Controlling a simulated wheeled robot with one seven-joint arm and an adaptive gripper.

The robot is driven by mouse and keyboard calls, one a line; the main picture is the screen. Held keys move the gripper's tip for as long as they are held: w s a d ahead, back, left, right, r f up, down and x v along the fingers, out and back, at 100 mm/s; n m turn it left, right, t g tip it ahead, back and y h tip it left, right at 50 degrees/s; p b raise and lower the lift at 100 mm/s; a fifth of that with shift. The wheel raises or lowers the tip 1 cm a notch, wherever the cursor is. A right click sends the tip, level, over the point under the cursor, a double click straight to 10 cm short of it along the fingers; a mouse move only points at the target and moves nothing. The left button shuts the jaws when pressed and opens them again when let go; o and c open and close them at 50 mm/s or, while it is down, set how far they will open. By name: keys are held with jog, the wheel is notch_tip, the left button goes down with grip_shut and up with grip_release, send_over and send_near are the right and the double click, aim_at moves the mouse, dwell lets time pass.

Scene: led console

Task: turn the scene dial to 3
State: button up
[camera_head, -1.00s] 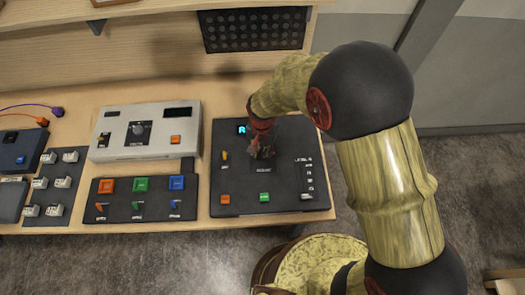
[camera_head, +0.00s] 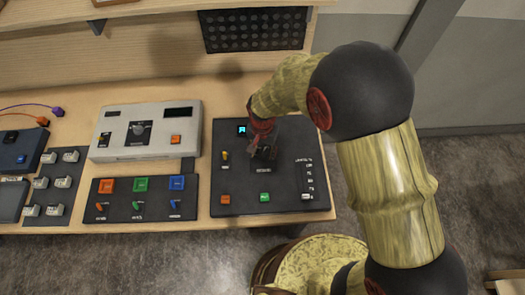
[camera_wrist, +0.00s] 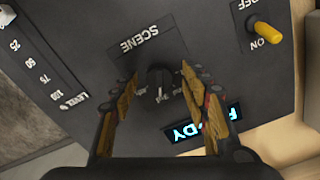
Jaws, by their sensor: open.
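The scene dial (camera_wrist: 159,80) is a small black knob on the dark console panel (camera_head: 228,180), below the word SCENE in the wrist view. My gripper (camera_wrist: 153,75) is open, with one finger on each side of the dial and a gap visible on both sides. In the head view my gripper (camera_head: 262,148) is over the middle of the panel and mostly hides the dial. The dial's number marks are too small and covered to read.
A lit blue display (camera_wrist: 205,122) is beside the right finger. A yellow ON/OFF switch (camera_wrist: 266,33) and a LEVEL scale (camera_wrist: 60,92) flank the dial. A grey console (camera_head: 150,145) and a button panel (camera_head: 120,210) stand left.

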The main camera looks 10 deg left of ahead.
aim_at(263, 154)
notch_tip(263, 154, up, 12)
dwell(0.6)
jog(key=shift+n, duration=0.3)
jog(key=s+d+r+t+b, duration=0.2)
jog(key=s+d+r+b, duration=0.1)
jog(key=d, duration=0.6)
jog(key=s+d+r+n+t+b, duration=0.1)
jog(key=s+d+r+b, duration=0.3)
jog(key=d, duration=0.5)
jog(key=s+d+r+t+b, duration=0.2)
jog(key=s+d+r+b, duration=0.2)
jog(key=s+d, duration=0.3)
jog(key=shift+d+n+t, duration=0.3)
jog(key=shift+d+n, duration=0.1)
jog(key=shift+d, duration=0.7)
